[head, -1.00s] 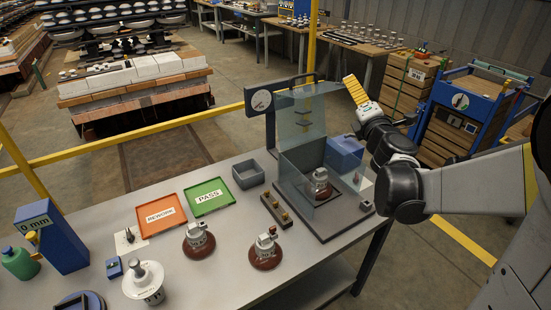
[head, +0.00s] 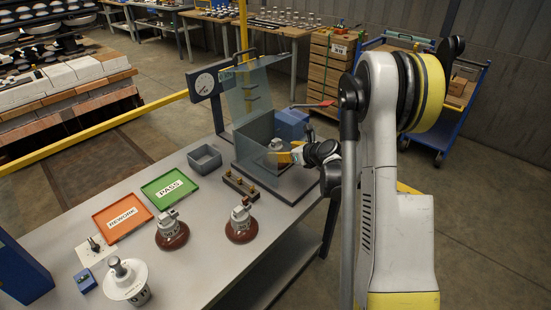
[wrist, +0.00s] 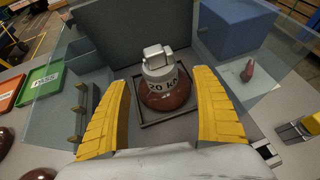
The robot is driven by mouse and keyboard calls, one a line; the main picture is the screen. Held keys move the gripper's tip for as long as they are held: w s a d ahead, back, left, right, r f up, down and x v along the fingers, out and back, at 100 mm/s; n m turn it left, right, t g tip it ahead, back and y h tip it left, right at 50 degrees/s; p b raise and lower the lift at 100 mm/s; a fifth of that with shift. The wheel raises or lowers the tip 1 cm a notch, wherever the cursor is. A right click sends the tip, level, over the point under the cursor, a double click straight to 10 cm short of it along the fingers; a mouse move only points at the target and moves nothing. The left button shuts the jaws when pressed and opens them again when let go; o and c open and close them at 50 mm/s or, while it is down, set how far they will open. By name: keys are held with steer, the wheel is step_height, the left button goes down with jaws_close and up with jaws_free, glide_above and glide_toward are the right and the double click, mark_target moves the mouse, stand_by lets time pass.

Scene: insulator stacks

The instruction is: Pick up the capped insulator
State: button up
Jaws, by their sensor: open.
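A brown insulator with a grey metal cap (wrist: 158,72) stands upright inside the clear-walled test booth (head: 247,100). Its cap bears a number that begins with 20, and it also shows in the head view (head: 275,145), partly hidden by a finger. My gripper (wrist: 162,82) is open. Its yellow fingers lie to the left and right of this insulator in the wrist view, with a gap on each side. In the head view my gripper (head: 286,158) reaches into the booth from the right. Two similar brown capped insulators (head: 172,232) (head: 241,222) stand on the table outside.
The booth's clear panel and dark grey wall (wrist: 125,35) stand close around my gripper. A blue block (wrist: 235,28) is behind right. A row of brass pegs (head: 240,186), the green PASS tray (head: 170,188), the orange REWORK tray (head: 122,217) and a white insulator (head: 126,280) are leftward.

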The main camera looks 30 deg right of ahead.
mark_target(279, 148)
steer(key=b+x, duration=0.1)
steer(key=x, duration=0.1)
steer(key=b+x, duration=0.1)
steer(key=x, duration=0.2)
steer(key=shift+w+r, duration=0.2)
steer(key=shift+s+r, duration=0.1)
steer(key=shift+r, duration=0.05)
steer(key=shift+c, duration=0.2)
steer(key=c, duration=1.5)
steer(key=shift+o, duration=0.2)
steer(key=shift+r, duration=0.15)
step_height(279, 148, up, 10)
steer(key=p, duration=0.4)
